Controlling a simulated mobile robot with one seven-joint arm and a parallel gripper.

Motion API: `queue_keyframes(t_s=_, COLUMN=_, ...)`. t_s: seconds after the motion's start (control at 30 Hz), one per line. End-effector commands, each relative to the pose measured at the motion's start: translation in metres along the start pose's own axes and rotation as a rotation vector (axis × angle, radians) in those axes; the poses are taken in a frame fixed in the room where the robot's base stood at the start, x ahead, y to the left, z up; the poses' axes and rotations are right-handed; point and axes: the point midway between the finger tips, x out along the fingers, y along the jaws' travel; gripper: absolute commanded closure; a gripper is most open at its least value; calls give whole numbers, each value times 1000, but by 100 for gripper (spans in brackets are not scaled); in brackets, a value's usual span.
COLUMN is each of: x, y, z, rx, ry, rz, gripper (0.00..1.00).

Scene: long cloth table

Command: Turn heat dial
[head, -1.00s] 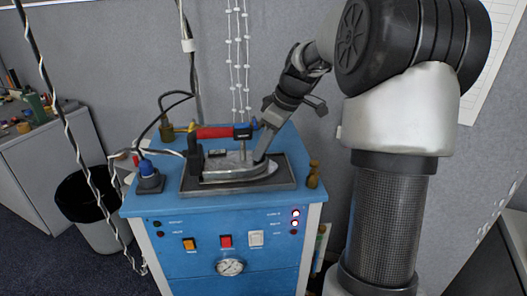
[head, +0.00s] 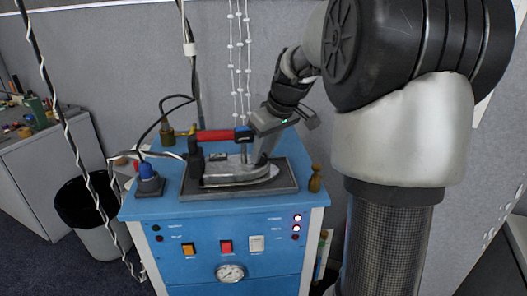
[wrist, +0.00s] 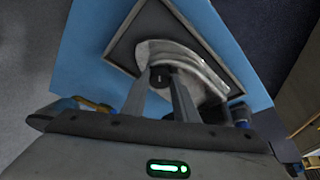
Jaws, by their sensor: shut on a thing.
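A clothes iron with a red handle (head: 215,135) and a pale metal body (head: 238,178) rests on a dark pad on top of the blue machine. In the wrist view the silver iron (wrist: 203,70) lies ahead of my gripper, with a small round black dial (wrist: 160,76) on it. My gripper (wrist: 160,84) has its two fingers around this dial, one on each side, and is shut on it. In the head view my gripper (head: 259,155) reaches down to the right part of the iron, and the dial is hidden there.
The pad (head: 290,181) lies on the blue cabinet (head: 180,215), whose front has switches and a gauge (head: 230,272). A blue-capped item (head: 149,181) stands left and a small brown bottle (head: 315,180) right. White beaded cords (head: 238,60) hang behind the iron.

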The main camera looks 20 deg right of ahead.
Motion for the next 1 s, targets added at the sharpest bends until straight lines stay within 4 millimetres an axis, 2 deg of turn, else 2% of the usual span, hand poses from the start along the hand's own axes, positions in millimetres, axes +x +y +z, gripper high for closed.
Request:
queue_keyframes(t_s=0.2, x=-1, y=0, z=-1, rx=-1, ry=2, rz=1, gripper=96)
queue_keyframes(t_s=0.23, x=-1, y=0, z=-1, rx=-1, ry=2, rz=1, gripper=72)
queue_keyframes(t_s=0.33, x=-1, y=0, z=0, rx=-1, ry=1, rz=1, gripper=55)
queue_keyframes(t_s=0.63, x=-1, y=0, z=0, rx=-1, ry=1, rz=0, gripper=54)
queue_keyframes(t_s=0.73, x=-7, y=0, z=0, rx=-1, ry=1, rz=1, gripper=54)
queue_keyframes(t_s=0.87, x=-27, y=1, z=-1, rx=-2, ry=3, rz=3, gripper=54)
queue_keyframes(t_s=1.0, x=-61, y=1, z=-2, rx=-2, ry=5, rz=5, gripper=54)
